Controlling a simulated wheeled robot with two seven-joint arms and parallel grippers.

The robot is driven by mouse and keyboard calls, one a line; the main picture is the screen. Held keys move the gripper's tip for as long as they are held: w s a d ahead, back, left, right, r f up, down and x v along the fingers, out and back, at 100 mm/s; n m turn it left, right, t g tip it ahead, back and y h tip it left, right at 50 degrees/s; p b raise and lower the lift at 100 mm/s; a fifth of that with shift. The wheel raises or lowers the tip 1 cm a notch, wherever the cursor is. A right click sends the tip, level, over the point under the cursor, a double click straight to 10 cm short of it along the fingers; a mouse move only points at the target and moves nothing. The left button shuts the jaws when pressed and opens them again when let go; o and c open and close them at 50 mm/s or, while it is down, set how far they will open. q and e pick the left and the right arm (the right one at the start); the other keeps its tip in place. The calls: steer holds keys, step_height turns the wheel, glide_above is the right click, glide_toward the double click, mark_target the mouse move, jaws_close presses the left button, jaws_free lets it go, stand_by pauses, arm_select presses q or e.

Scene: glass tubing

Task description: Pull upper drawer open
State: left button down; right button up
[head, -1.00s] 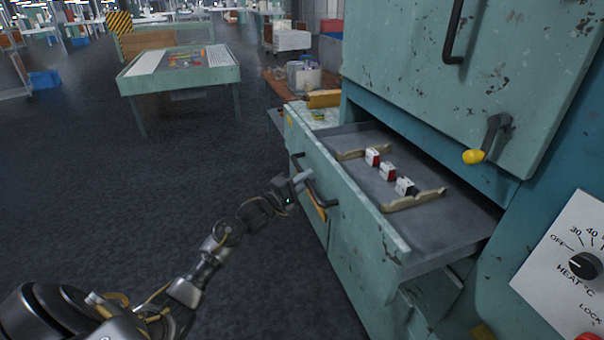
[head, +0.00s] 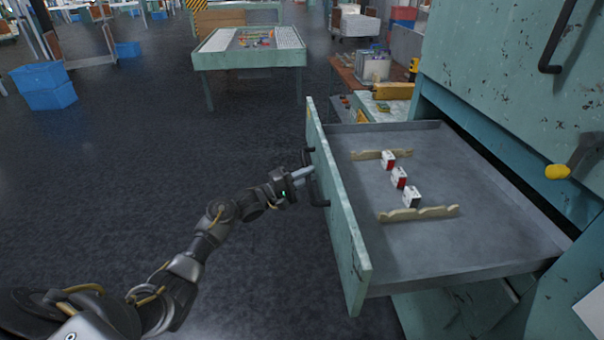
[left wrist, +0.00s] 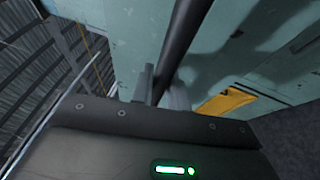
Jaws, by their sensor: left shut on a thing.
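The upper drawer (head: 470,236) of the green cabinet stands far out, and its grey floor shows in the head view. Its worn green front (head: 338,212) faces left. My left gripper (head: 306,174) is at the drawer front, shut on the dark bar handle (head: 318,190). In the left wrist view the handle (left wrist: 187,35) runs between the two grey fingers (left wrist: 160,88). Inside the drawer, several small red, white and black blocks (head: 399,177) stand between two notched wooden strips (head: 418,213). My right gripper is not in view.
The cabinet door (head: 520,75) with a dark handle hangs above the drawer, near a yellow-knobbed lever (head: 558,171). A green table (head: 250,60) stands at the back. Blue crates (head: 45,88) sit at far left. The floor left of the drawer is clear.

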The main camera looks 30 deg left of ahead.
arm_select(q)
steer(key=shift+s+a, duration=0.1)
steer(key=shift+a, duration=0.05)
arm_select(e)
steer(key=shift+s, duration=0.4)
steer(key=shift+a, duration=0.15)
arm_select(q)
steer(key=c, duration=1.4)
jaws_free()
steer(key=shift+o, duration=0.2)
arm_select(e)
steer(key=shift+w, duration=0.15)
arm_select(q)
steer(key=shift+s+a, duration=0.1)
